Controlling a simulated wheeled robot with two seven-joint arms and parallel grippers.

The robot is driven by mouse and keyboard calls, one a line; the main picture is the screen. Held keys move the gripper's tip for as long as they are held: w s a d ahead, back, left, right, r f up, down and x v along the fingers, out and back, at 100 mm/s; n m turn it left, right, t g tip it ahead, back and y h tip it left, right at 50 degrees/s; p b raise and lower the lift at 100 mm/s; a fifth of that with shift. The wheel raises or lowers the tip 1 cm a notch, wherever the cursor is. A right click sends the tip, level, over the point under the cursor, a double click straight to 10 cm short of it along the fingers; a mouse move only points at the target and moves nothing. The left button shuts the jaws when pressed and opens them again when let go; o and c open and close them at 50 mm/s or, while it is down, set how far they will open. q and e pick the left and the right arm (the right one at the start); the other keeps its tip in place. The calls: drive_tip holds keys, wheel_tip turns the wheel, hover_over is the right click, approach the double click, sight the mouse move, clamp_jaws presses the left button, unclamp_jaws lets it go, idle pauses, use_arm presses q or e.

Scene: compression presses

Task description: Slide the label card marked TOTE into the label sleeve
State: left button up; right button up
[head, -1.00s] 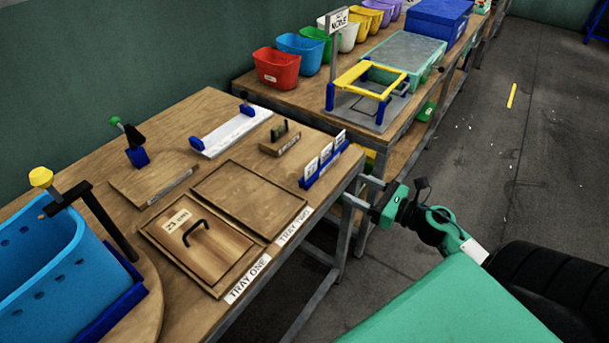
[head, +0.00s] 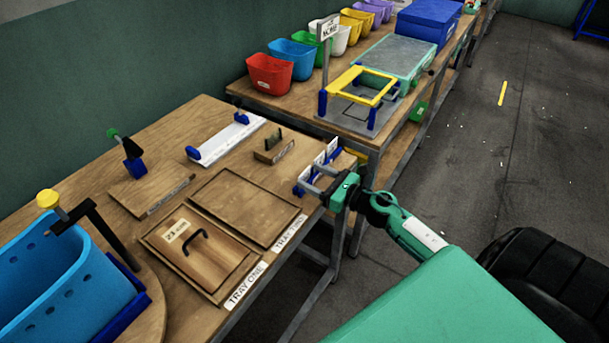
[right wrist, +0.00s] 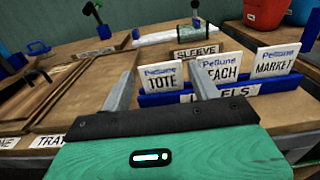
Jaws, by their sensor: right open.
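The white TOTE card (right wrist: 161,84) stands upright in the blue LABELS rack (right wrist: 262,88), at its left end in the right wrist view. My right gripper (right wrist: 163,68) is open, and the TOTE card appears between its two fingers without visible grip. In the head view, the right gripper (head: 309,178) is at the table's right edge, partly covering the rack (head: 298,191) and its cards. The label sleeve (head: 272,144) stands on a small wooden block behind the rack; its SLEEVE plate (right wrist: 196,51) shows in the right wrist view. My left gripper is not in view.
The two wooden trays, one empty (head: 245,205) and one holding a handled board (head: 203,254), lie left of the gripper. A blue tub (head: 45,270) is at far left.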

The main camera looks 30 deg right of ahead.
drive_tip(key=shift+x, duration=0.9)
drive_tip(key=c, duration=0.7)
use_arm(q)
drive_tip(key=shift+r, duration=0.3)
use_arm(e)
drive_tip(key=shift+r, duration=0.1)
